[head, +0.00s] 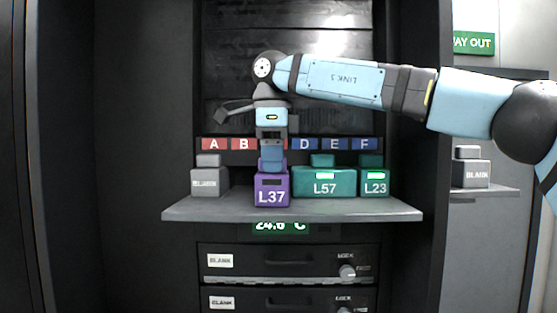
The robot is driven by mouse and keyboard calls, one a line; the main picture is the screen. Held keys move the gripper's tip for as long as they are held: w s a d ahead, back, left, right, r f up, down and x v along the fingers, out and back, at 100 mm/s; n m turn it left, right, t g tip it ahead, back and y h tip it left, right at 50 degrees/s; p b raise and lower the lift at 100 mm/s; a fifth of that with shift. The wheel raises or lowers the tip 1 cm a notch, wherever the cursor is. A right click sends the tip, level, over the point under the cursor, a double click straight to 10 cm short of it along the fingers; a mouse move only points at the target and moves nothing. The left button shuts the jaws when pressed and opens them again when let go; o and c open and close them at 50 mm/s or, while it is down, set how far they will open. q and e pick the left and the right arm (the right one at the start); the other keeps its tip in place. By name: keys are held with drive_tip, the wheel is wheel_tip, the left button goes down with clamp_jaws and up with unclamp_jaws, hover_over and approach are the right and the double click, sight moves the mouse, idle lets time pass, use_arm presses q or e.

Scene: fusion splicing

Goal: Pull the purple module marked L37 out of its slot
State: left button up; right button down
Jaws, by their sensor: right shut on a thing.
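The purple module marked L37 (271,192) stands upright on the grey shelf (330,210), with its front near the shelf's front edge. My right gripper (272,163) points down from above and is shut on the top of the purple module. The gripper hides most of the module's upper part and the label behind it. I cannot tell whether the module's base touches the shelf or sits in a slot. My left gripper is not in view.
A grey BLANK module (208,182) stands left of L37. Green modules L57 (324,182) and L23 (374,182) stand close on the right. Another BLANK module (471,172) sits on a side shelf. Lettered red and blue labels line the back. Drawers (290,262) lie below.

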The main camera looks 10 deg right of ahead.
drive_tip(key=c, duration=0.9)
unclamp_jaws()
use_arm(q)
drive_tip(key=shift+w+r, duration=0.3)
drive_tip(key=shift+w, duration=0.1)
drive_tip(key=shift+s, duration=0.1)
use_arm(e)
drive_tip(key=shift+r, duration=6.95)
